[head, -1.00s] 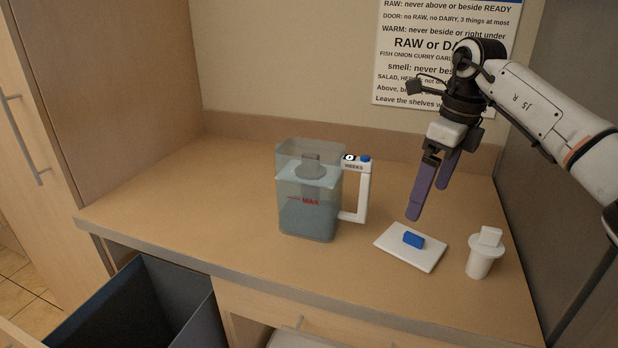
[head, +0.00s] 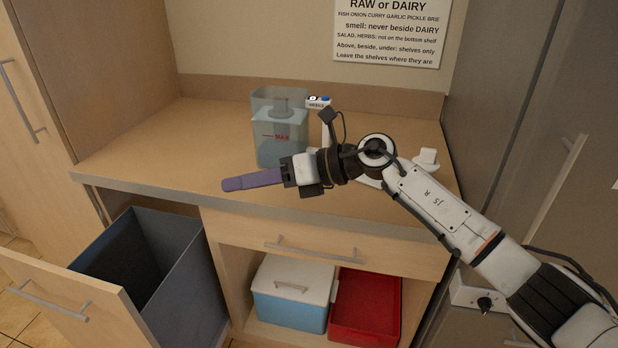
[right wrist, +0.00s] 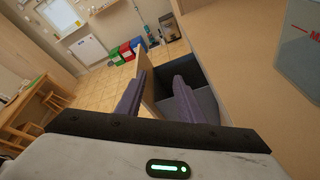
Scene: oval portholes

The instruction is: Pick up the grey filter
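The grey filter (head: 280,106) shows as a grey knob and disc seated inside the top of a clear water jug (head: 268,150) on the counter. The jug holds bluish water, has a red MAX mark and a white handle with a small dial on top. My right gripper (head: 228,185) is in front of the jug near the counter's front edge, pointing left. In the right wrist view (right wrist: 160,78) its two purple fingers are apart with nothing between them. The filter is not visible there; only part of the jug (right wrist: 305,45) shows. My left gripper is not in view.
A white filter-like piece (head: 427,157) stands behind my right arm, which mostly hides a white tray. Below are an open drawer with a dark bin (head: 180,270), a blue cooler with white lid (head: 292,290) and a red crate (head: 365,300). The counter left of the jug is clear.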

